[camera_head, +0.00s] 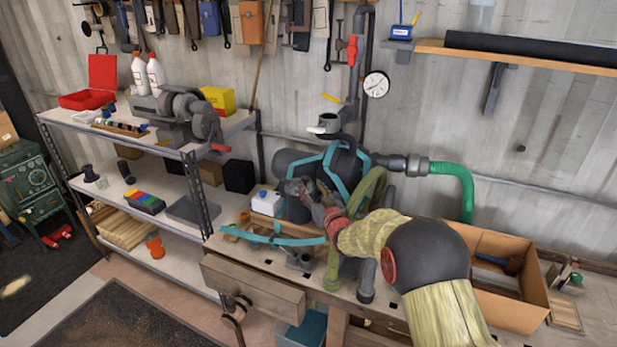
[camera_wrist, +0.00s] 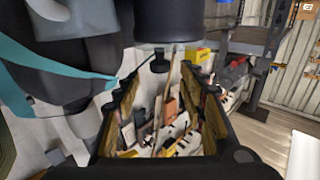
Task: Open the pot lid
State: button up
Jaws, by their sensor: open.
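A dark pot (camera_wrist: 168,18) fills the top middle of the wrist view, which looks upside down. Its lid has a round black knob (camera_wrist: 160,63), pointing down in that picture. My gripper (camera_wrist: 153,80) is open and empty. Its two fingers stand wide apart, with the knob in line between the fingertips; I cannot tell whether either finger touches it. In the head view my gripper (camera_head: 303,186) is over the bench, just above what looks like the dark pot (camera_head: 298,211). The lid is hidden there behind the gripper.
A dark tank and a green hose (camera_head: 466,190) lie behind. An open cardboard box (camera_head: 510,310) is on the right. Shelving (camera_head: 120,140) stands left.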

aim_at(307, 181)
jog(key=shift+b+x, duration=0.4)
jog(key=shift+x, duration=2.75)
jog(key=shift+c, duration=0.6)
grip_shut()
